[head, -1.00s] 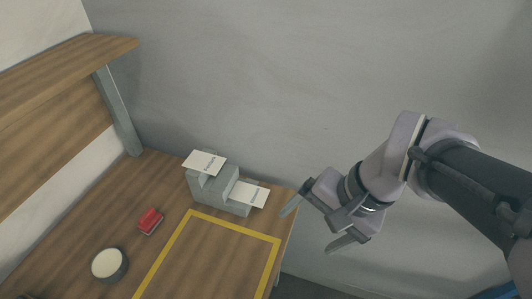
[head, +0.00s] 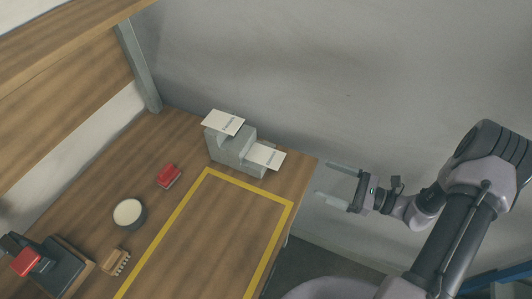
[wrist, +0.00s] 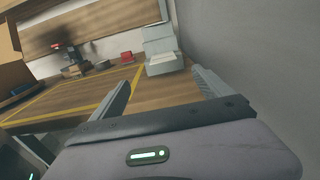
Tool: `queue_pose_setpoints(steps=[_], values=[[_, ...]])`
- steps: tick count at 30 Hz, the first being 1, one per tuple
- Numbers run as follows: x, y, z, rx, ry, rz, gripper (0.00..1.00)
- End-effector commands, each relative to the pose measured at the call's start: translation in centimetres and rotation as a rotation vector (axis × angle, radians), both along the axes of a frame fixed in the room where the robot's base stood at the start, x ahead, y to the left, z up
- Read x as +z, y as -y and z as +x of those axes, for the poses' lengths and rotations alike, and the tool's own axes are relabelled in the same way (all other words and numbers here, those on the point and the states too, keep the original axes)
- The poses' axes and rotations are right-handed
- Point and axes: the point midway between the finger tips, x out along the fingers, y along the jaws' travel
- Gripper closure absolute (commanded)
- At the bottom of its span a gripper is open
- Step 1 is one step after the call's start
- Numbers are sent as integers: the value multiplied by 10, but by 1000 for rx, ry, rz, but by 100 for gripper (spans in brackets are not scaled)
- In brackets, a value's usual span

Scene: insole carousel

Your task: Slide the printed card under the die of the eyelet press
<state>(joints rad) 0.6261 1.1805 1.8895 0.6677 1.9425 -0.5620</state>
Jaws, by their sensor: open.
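Two white printed cards rest on a grey stepped stand (head: 222,148) at the back right of the wooden table. The upper card (head: 223,122) lies on the high step, and the lower card (head: 266,156) lies on the low step, its edge overhanging. My gripper (head: 328,181) is open and empty, to the right of the stand and beyond the table's edge, its fingers pointing left. In the wrist view the stand (wrist: 158,45) shows beyond and between the open fingers (wrist: 160,82). A dark device with a red part (head: 45,264), at the front left, may be the eyelet press; its die cannot be made out.
A yellow outline (head: 250,188) marks a clear area of the table. A red item (head: 169,176), a round white-topped tin (head: 129,213) and a wooden brush-like piece (head: 115,262) stand left of it. A shelf (head: 70,35) overhangs the left; a grey wall rises behind.

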Motion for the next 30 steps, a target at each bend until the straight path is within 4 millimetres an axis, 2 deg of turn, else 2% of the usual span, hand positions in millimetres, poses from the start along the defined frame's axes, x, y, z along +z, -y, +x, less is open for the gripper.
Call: queue_pose_setpoints(steps=[3,9,14,18,21,28,30], values=[[-3,-36,11,10,1,-1,11],[-3,-83,29,8,1,-4,11],[-4,-101,37,9,1,-4,11],[-12,-125,52,10,1,-3,11],[-9,-139,57,9,1,-3,11],[-7,-142,59,6,0,-3,11],[-7,-142,59,6,0,-3,23]])
